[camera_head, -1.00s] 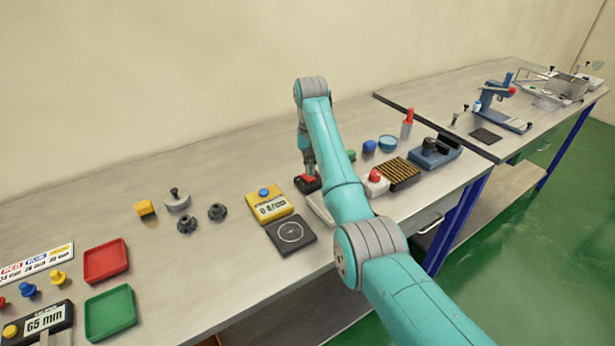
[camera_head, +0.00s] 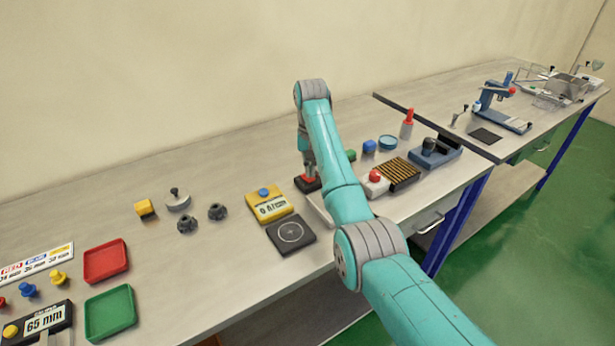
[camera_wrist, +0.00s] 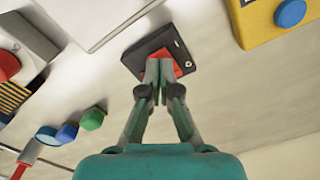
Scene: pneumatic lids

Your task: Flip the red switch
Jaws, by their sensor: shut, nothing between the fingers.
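The red switch (camera_head: 307,178) is a red rocker set in a black housing (camera_head: 303,186) on the bench. In the wrist view the red rocker (camera_wrist: 176,70) shows around my fingertips, and the black housing (camera_wrist: 140,58) lies behind them. My gripper (camera_wrist: 159,66) is shut with nothing between its fingers. It points down, with its tips at the rocker and seemingly touching it. The tips hide part of the rocker, so I cannot tell which way it is tilted. In the head view my gripper (camera_head: 309,170) is partly hidden by my arm.
A yellow display box with a blue button (camera_head: 268,204) stands just left of the switch. A black square plate (camera_head: 291,236) lies in front of that box. A white box with a red button (camera_head: 375,182) is to the right. Green, blue and cyan pieces sit behind it.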

